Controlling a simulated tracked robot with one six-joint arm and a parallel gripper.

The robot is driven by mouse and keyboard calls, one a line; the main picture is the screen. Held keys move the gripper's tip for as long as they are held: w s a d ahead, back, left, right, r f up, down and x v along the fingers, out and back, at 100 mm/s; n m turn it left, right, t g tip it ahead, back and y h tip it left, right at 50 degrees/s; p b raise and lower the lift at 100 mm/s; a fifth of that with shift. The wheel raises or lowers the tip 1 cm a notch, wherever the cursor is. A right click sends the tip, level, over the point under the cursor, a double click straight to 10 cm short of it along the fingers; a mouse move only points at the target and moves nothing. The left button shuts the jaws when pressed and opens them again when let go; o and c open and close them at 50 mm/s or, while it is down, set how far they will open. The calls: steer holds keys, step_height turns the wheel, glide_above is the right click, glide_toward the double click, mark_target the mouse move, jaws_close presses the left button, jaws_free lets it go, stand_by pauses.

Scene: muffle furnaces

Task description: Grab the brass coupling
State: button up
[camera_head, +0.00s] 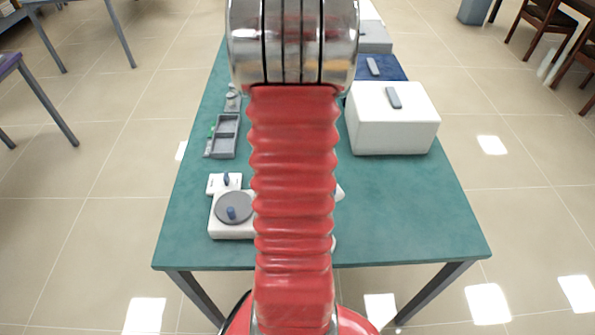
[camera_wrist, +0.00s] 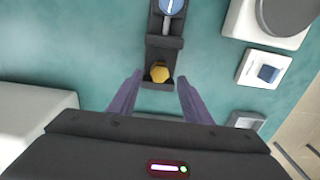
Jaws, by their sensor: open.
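The brass coupling (camera_wrist: 159,72) is a small yellow hexagonal piece in the end compartment of a narrow dark holder (camera_wrist: 154,43). It shows in the wrist view. My gripper (camera_wrist: 160,78) is open, with one purple-grey finger to the left and one to the right of the coupling. The fingertips appear apart from it and from the holder; how high they are above the table I cannot tell. In the head view my red arm hides the coupling, the holder and the gripper.
A white box (camera_head: 392,122) stands on the green table (camera_head: 400,200). A white scale-like device (camera_head: 218,228) with a grey disc, a small white block (camera_head: 214,182) with a blue piece, and a grey tray (camera_head: 225,137) stand left of my arm. The front right table is clear.

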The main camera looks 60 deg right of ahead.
steer(key=shift+s+f, duration=0.15)
steer(key=shift+f, duration=2.2)
steer(key=shift+c, duration=0.6)
jaws_close()
